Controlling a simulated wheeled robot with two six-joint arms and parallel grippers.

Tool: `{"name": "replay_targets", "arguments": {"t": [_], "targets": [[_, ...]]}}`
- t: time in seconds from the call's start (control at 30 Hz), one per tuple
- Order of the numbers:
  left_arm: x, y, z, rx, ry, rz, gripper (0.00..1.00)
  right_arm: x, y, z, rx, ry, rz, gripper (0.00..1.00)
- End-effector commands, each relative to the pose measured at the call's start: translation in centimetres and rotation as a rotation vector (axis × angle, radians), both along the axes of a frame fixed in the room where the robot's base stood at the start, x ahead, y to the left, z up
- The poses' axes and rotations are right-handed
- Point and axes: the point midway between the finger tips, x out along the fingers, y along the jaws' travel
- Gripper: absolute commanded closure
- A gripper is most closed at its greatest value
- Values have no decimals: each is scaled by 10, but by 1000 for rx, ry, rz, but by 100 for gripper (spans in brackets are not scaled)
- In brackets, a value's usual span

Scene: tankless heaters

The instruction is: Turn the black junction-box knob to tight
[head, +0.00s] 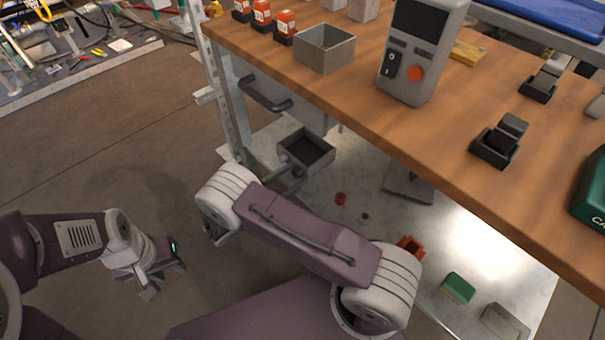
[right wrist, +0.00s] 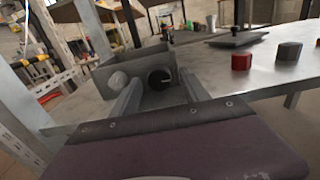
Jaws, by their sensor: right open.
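The junction box is a grey open-topped box (head: 307,150) on the lower shelf, under the workbench. In the right wrist view the box (right wrist: 135,66) is straight ahead, with a round black knob (right wrist: 160,79) on its near face and a pale grey round fitting (right wrist: 117,81) left of it. My right gripper (right wrist: 161,84) is open, its two fingers on either side of the black knob. Whether they touch it I cannot tell. In the head view my right forearm hides most of that gripper. My left gripper (head: 164,279) hangs over bare floor at the left, open and empty.
The wooden benchtop (head: 450,180) and a drawer handle (head: 265,95) are above the shelf. A white upright post (head: 213,90) stands left of the box. A red knob (head: 340,198) and green block (head: 457,287) lie further right on the shelf. Floor at left is clear.

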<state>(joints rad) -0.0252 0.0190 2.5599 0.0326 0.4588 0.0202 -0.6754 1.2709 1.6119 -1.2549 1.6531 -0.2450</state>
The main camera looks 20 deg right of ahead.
Motion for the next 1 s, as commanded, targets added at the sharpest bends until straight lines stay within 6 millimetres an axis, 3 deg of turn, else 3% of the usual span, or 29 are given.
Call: {"name": "replay_targets", "arguments": {"t": [0.13,0.33,0.83,0.87,0.9,0.93,1.0], "targets": [[0,0,0,0,0,0,64,0,0,1,0,0,0,47],[0,0,0,0,0,0,64,0,0,0,0,0,-1,100],[0,0,6,0,0,0,64,0,0,0,42,-117,-1,100],[0,0,6,0,0,0,64,0,0,0,43,-116,-1,66],[0,0,6,0,0,0,64,0,0,0,42,-117,-2,55],[0,0,6,0,0,0,64,0,0,0,42,-117,-1,47],[0,0,6,0,0,0,64,0,0,0,42,-117,-1,47]]}}
